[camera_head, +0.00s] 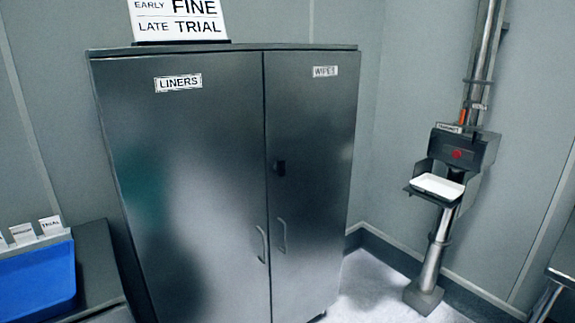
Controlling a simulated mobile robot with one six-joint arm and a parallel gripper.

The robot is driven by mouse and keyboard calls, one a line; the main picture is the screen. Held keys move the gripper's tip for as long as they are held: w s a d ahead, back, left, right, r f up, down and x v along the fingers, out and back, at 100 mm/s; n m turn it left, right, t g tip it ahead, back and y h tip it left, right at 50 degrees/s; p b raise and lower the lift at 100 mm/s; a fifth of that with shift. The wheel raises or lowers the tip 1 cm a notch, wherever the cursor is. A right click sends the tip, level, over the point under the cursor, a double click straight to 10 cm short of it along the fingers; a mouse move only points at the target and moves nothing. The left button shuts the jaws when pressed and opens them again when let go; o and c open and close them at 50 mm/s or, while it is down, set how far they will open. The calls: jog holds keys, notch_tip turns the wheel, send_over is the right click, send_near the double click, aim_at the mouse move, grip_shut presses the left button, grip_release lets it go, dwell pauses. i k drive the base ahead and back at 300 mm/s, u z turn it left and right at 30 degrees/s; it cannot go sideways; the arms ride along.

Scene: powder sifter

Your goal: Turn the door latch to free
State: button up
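A tall grey metal cabinet with two doors fills the middle of the head view. Its left door (190,170) is labelled LINERS and its right door (318,140) is labelled WIPES. A small black latch (280,168) sits on the right door near the seam between the doors. Both doors look closed. A bar handle (262,244) is on the left door and another handle (282,235) is on the right door, below the latch. The latch is too small to tell which way it is turned. My gripper is not in view.
A sign (178,20) stands on the cabinet top. At left, a blue tray (38,283) rests on a counter (95,260) with small cards. At right, a pole-mounted unit (462,150) with a red button holds a white tray (437,186). Pale floor (370,290) shows right of the cabinet.

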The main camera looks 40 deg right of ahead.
aim_at(279, 167)
jog(key=z, duration=0.15)
jog(key=k, duration=0.8)
jog(key=u, duration=0.8)
jog(key=i, duration=1)
